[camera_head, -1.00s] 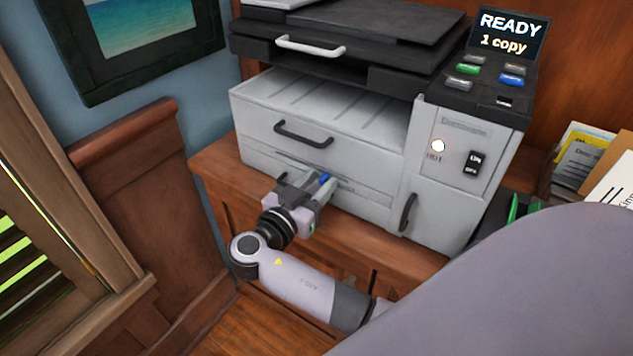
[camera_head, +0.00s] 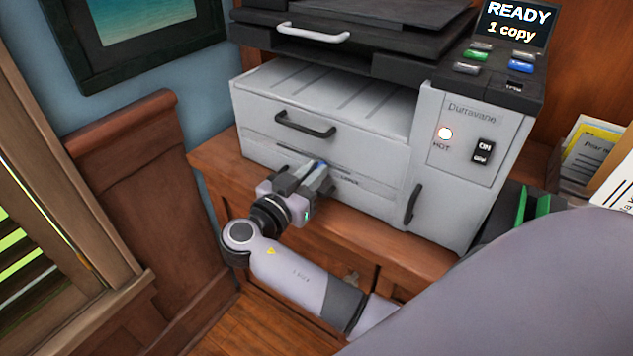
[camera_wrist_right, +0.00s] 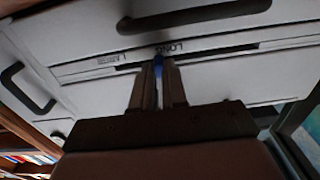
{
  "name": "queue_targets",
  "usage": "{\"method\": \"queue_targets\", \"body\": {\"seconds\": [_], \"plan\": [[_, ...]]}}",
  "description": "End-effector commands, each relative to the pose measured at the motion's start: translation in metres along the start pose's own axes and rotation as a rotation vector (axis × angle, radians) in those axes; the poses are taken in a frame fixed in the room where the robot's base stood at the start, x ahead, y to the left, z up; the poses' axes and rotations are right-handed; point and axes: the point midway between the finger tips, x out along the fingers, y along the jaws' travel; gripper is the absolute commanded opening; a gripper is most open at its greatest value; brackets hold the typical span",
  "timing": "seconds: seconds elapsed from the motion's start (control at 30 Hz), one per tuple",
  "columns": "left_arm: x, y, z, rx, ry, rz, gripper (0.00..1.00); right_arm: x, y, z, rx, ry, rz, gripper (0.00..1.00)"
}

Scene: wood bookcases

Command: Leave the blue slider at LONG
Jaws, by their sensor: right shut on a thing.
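The blue slider (camera_head: 321,164) sits in a slot on the front of the grey printer (camera_head: 300,185), below the upper drawer. In the right wrist view the slider (camera_wrist_right: 158,66) shows between my fingertips. The word LONG (camera_wrist_right: 168,48) is beside the slot there, close to the slider. A second label (camera_wrist_right: 112,59) farther left is too blurred to read. My right gripper (camera_head: 318,176) is shut on the slider, and its fingers hide most of it. My left gripper is not in view.
A dark drawer handle (camera_head: 305,124) is above my right gripper, and a door handle (camera_head: 413,203) is to its right. A lit HOT lamp (camera_head: 445,133) and an ON switch (camera_head: 483,150) are on the printer. A wooden cabinet (camera_head: 222,172) supports it.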

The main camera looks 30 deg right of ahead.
Motion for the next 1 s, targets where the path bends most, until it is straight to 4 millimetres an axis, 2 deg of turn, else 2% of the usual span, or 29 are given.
{"method": "queue_targets", "body": {"seconds": [0.23,0.27,0.3,0.33,0.67,1.0], "plan": [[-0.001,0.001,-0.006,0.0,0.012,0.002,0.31,-0.001,-0.001,-0.001,0.0,0.0,-0.003,0.0],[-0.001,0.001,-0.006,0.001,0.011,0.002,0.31,-0.001,-0.001,-0.001,0.0,0.0,-0.003,0.22],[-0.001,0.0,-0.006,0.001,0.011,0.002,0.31,-0.001,-0.001,-0.001,0.0,0.0,-0.002,0.35],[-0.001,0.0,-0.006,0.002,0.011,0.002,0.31,-0.001,0.0,-0.001,0.0,0.0,-0.002,0.38],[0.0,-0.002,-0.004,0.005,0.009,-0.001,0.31,-0.004,0.0,0.0,0.0,0.0,-0.002,0.38],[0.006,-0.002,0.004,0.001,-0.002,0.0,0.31,-0.055,-0.001,0.002,0.0,-0.003,-0.004,0.38]]}}
